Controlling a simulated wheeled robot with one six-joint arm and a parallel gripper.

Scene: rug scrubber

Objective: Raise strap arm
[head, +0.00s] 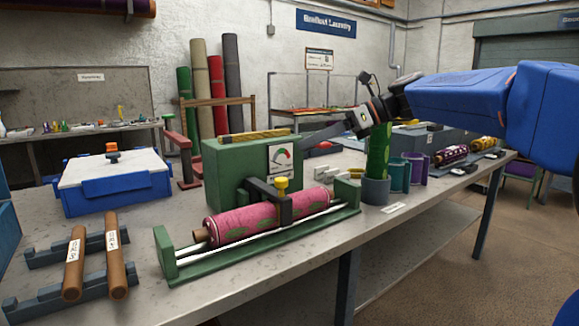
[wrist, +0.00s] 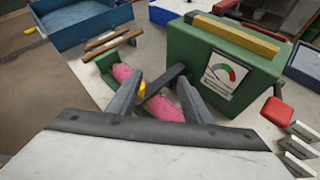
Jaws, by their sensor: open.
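The green scrubber machine (head: 235,180) stands on the bench with a gauge on its front. Its dark strap arm (head: 262,190) reaches out and down over a pink patterned roll (head: 243,222), with a yellow knob (head: 281,184) on its end. The arm looks lowered across the roll. In the wrist view the strap arm (wrist: 166,82) and yellow knob (wrist: 141,90) show beyond and between my two fingers (wrist: 160,90). I see no contact; the left finger partly covers the roll (wrist: 165,107).
A green roll (head: 378,150) stands upright in a grey holder (head: 376,190) below my wrist. A blue-and-white box (head: 115,182) and a rack with two brown rollers (head: 117,265) are at left. The bench front (head: 300,275) is clear.

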